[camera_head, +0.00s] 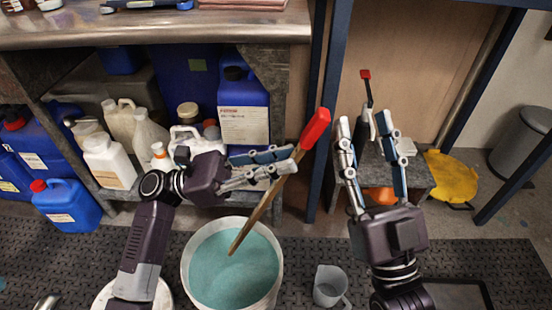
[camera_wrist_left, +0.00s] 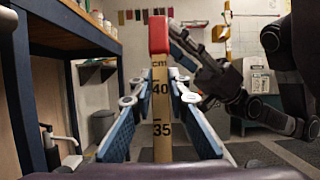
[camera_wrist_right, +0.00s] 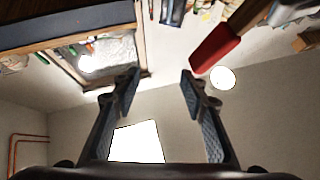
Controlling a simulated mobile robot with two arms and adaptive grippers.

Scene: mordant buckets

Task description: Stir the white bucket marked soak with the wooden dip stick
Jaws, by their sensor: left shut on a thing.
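The wooden dip stick (camera_head: 265,212) has a red top (camera_head: 315,128). My left gripper (camera_head: 291,159) is shut on its upper part, and the stick leans with its top to the right. In the left wrist view the stick (camera_wrist_left: 162,125) shows centimetre marks between the fingers. Its lower end is inside the outline of a white bucket (camera_head: 189,283) of blue-green liquid (camera_head: 225,280); I cannot tell how deep it reaches. No soak marking is visible on this bucket. My right gripper (camera_head: 364,122) is open and empty, right of the stick's red top.
A second white bucket (camera_head: 106,294) is partly hidden under my left arm. A grey jug (camera_head: 330,286) stands on the floor mat right of the bucket. Jugs and blue containers (camera_head: 243,110) fill the shelf behind. A low grey stool (camera_head: 415,178) stands behind my right gripper.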

